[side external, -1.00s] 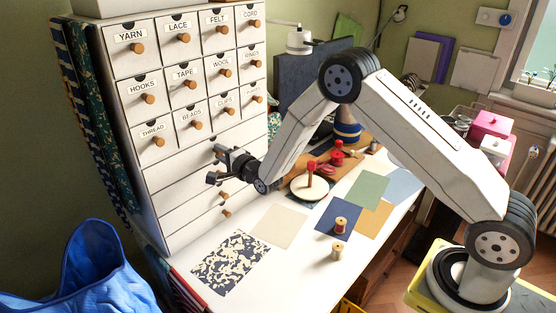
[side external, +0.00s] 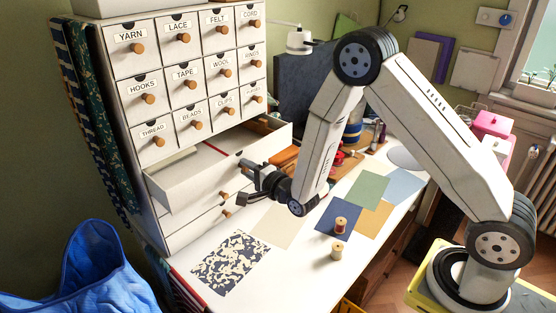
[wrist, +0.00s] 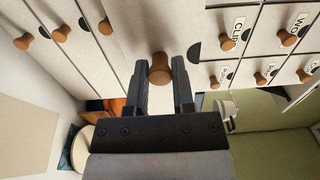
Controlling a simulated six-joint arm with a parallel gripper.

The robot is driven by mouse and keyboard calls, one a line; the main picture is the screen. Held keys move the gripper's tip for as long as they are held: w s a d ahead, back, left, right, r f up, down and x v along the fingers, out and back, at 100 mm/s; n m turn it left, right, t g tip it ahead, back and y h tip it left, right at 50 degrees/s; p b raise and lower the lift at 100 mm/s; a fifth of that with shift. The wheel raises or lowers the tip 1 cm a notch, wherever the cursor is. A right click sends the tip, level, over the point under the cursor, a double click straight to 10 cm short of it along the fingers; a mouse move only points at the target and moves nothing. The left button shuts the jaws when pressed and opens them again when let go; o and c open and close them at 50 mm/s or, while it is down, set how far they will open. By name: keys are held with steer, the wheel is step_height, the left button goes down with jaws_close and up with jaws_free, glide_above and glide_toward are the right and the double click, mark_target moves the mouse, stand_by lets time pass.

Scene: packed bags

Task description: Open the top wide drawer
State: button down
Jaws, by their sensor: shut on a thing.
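The top wide drawer (side external: 200,188) of the white cabinet stands well out from its frame, below the small labelled drawers. Its inside shows from above, with a thin red strip in it. My gripper (side external: 246,168) is at the middle of the drawer's front. In the wrist view its two fingers (wrist: 160,74) stand on either side of the round wooden knob (wrist: 159,66), shut on it. In the side view the knob is hidden by my gripper.
Small drawers (side external: 160,130) above are closed. On the white desk lie a patterned sheet (side external: 230,262), coloured sheets (side external: 369,188) and two thread spools (side external: 338,250). The desk's front middle is mostly clear.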

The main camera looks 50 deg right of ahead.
steer(key=s, duration=0.7)
steer(key=shift+s, duration=0.15)
steer(key=shift+c, duration=2.4)
jaws_free()
steer(key=shift+s, duration=0.15)
step_height(320, 180, up, 7)
steer(key=s, duration=0.2)
steer(key=shift+s, duration=0.35)
steer(key=shift+f, duration=0.1)
